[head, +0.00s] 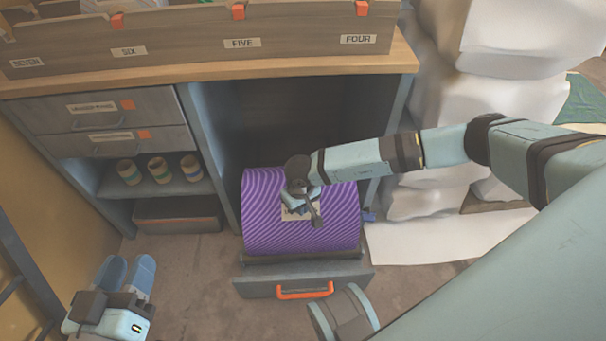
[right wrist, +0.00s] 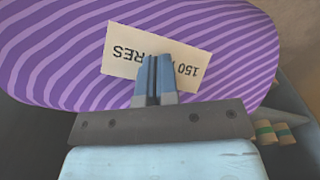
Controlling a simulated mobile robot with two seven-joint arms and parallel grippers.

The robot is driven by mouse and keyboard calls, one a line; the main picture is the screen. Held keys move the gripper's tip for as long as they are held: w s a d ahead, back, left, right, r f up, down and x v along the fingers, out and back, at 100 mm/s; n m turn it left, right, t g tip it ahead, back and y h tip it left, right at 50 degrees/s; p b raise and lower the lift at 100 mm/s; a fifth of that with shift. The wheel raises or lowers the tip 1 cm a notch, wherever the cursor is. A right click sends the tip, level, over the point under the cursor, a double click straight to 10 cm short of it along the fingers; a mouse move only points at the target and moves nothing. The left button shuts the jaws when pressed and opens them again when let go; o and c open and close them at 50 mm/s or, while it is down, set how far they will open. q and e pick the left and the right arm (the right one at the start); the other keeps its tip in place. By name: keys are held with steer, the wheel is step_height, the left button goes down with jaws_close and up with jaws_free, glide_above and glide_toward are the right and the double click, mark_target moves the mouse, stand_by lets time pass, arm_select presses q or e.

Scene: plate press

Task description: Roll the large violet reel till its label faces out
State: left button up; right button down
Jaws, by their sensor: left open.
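The large violet reel (head: 262,212) with pale wavy stripes lies on its side in a low pull-out drawer (head: 255,287) under the counter. Its cream label (head: 287,214) is on the side toward me, partly hidden by my right gripper. In the right wrist view the label (right wrist: 122,50) reads upside down, "150" and "RES", with the middle covered. My right gripper (right wrist: 158,60) has its fingers together over the label; I cannot tell whether they press on the reel. My left gripper (head: 128,272) is open and empty at the lower left, away from the reel.
The drawer has an orange handle (head: 305,291). To the left are grey drawers (head: 105,120) and a shelf with three striped spools (head: 160,170). Numbered bins (head: 200,45) line the counter top. White stacked sacks (head: 450,110) stand at the right. Floor between the left gripper and drawer is clear.

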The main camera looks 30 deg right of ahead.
mark_target(302, 238)
steer(key=shift+s+a+f, duration=0.2)
steer(key=shift+s+f, duration=0.2)
steer(key=shift+s, duration=0.1)
steer(key=shift+s+a+f+b, duration=0.3)
steer(key=shift+s+a+f, duration=0.05)
steer(key=shift+s+f, duration=0.35)
steer(key=shift+f, duration=0.1)
stand_by(0.4)
steer(key=shift+s+a+f+b, duration=0.25)
steer(key=shift+s+f+b, duration=0.1)
steer(key=shift+s+f, duration=0.25)
steer(key=shift+f, duration=0.15)
steer(key=shift+s+a+f+b, duration=0.15)
steer(key=shift+s+f+b, duration=0.1)
steer(key=shift+f, duration=0.2)
steer(key=shift+s+a+f+b, duration=0.1)
steer(key=shift+s+f+b, duration=0.15)
steer(key=shift+f, duration=0.15)
